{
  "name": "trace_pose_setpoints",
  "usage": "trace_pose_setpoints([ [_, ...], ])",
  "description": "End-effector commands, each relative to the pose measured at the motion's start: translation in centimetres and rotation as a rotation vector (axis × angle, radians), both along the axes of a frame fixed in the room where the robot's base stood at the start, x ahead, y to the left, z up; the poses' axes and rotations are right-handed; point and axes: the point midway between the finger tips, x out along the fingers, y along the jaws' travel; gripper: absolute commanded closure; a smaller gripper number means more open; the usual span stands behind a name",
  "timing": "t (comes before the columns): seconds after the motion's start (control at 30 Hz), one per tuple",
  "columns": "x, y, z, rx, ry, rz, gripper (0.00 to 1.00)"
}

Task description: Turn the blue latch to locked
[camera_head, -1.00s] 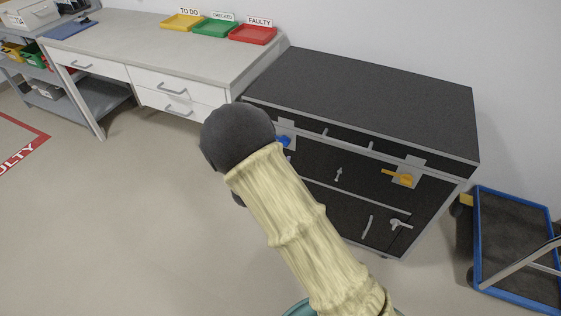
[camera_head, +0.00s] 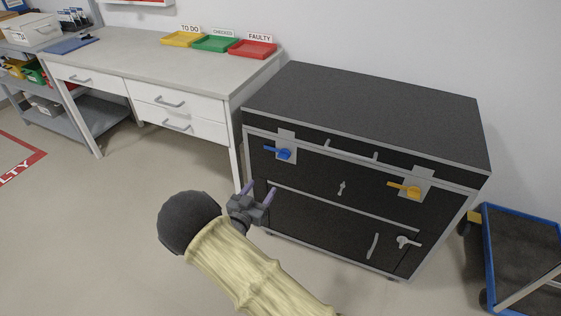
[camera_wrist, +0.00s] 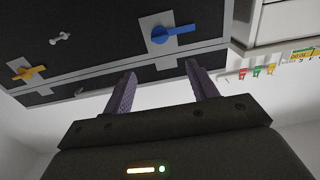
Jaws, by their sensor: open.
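The blue latch (camera_head: 281,154) is on a light plate at the upper left of the black cabinet's front (camera_head: 318,213). Its handle lies roughly level, pointing left in the head view. The latch also shows in the wrist view (camera_wrist: 168,35), where its handle points right. My gripper (camera_head: 262,191) is open and empty, in front of the cabinet and below the latch in the head view. In the wrist view its two fingers (camera_wrist: 158,82) reach up toward the cabinet, apart from the latch.
A yellow latch (camera_head: 405,189) is at the cabinet's upper right, with a grey handle (camera_head: 403,241) below it. A white-drawer workbench (camera_head: 150,58) stands left, with yellow, green and red trays (camera_head: 252,49). A blue-edged cart (camera_head: 520,255) stands right.

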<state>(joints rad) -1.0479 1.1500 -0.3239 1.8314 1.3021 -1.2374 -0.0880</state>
Motion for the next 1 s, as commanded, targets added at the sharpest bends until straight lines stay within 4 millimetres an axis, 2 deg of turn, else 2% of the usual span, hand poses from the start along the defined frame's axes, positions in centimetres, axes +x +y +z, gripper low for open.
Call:
trace_pose_setpoints([
  [0.7, 11.9, -4.4, -0.1, -0.001, -0.002, -0.001, 0.42],
  [0.83, 13.5, -4.9, -0.1, 0.0, -0.001, -0.001, 0.42],
  [1.0, 14.3, -5.2, 0.0, -0.001, -0.001, 0.0, 0.42],
])
